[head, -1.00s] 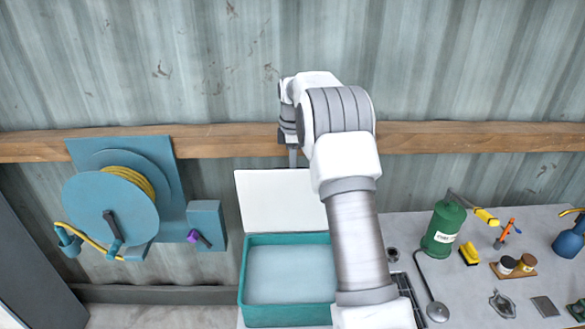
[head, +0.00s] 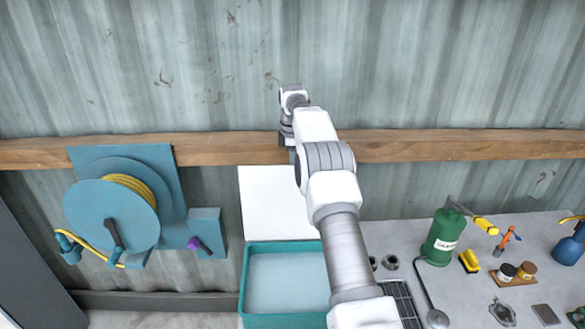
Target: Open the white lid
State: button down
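The white lid (head: 270,205) stands raised, close to upright, at the back edge of the teal bin (head: 246,285). The bin's top is uncovered, and its pale inside shows. My arm reaches over the bin's right side toward the wooden rail. My gripper (head: 291,154) is at the arm's far end, by the lid's upper edge. Only a small grey part of it shows beside the arm links. Its fingertips are mostly hidden, and I cannot tell whether it touches the lid. The lid's upper right part is behind my arm.
A wooden rail (head: 430,147) crosses the corrugated wall behind the lid. A blue hose reel (head: 110,215) hangs at left.

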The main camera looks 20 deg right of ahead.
jog(key=shift+f, duration=0.35)
jog(key=c, duration=0.9)
grip_release()
jog(key=shift+w+r, duration=0.1)
jog(key=shift+w, duration=0.05)
jog(key=shift+o, duration=0.2)
jog(key=shift+r, duration=0.2)
